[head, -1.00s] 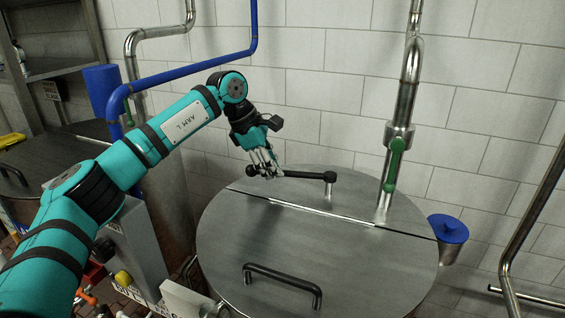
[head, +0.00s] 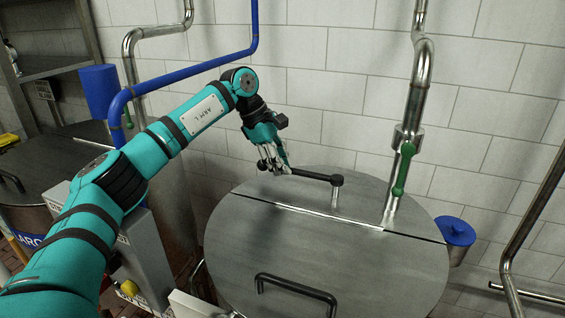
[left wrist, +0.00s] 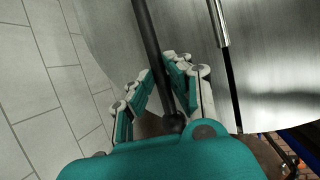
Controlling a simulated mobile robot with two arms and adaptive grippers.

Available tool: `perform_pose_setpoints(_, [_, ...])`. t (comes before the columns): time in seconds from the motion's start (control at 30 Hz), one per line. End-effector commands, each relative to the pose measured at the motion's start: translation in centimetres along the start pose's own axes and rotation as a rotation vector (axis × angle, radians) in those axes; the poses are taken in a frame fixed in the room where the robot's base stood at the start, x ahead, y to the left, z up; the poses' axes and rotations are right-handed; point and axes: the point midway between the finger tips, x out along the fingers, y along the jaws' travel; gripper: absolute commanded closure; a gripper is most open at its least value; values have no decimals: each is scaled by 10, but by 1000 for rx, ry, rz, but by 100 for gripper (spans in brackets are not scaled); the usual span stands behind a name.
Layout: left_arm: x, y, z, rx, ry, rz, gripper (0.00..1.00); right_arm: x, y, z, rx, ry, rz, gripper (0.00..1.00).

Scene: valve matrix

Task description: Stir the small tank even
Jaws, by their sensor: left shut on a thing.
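The small tank (head: 330,250) is a round steel vessel with a flat lid split by a seam. A dark crank bar (head: 312,175) on a short steel post stands over the rear part of the lid. My left gripper (head: 276,167) is at the bar's left end, away from the post. In the left wrist view the bar (left wrist: 148,45) runs between the fingers of my left gripper (left wrist: 162,88), and its round dark end knob (left wrist: 173,121) sits close to the palm. The fingers are closed around the bar. The inside of the tank is hidden by the lid. My right gripper is not in view.
A black lid handle (head: 297,288) is on the lid's front part. A steel pipe with a green valve lever (head: 404,168) rises behind the tank. A blue-topped cup (head: 456,232) is at its right side. Another tank (head: 45,165) stands at the left. A tiled wall closes the back.

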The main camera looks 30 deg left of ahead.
Motion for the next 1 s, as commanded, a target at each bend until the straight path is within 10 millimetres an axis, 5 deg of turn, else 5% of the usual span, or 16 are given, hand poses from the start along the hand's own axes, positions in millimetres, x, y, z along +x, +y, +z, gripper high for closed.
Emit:
perform_pose_setpoints(0.03, [-3,2,1,0,-3,10,100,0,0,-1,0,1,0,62])
perform_pose_setpoints(0.07, [-3,2,1,0,-3,10,82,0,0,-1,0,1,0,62])
perform_pose_setpoints(0.23, [-2,2,1,0,-2,8,62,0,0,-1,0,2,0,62])
perform_pose_setpoints(0.57, [-6,1,1,-1,-1,6,62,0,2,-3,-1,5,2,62])
perform_pose_setpoints(1.0, [-90,2,0,-1,-2,9,62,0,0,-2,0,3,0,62])
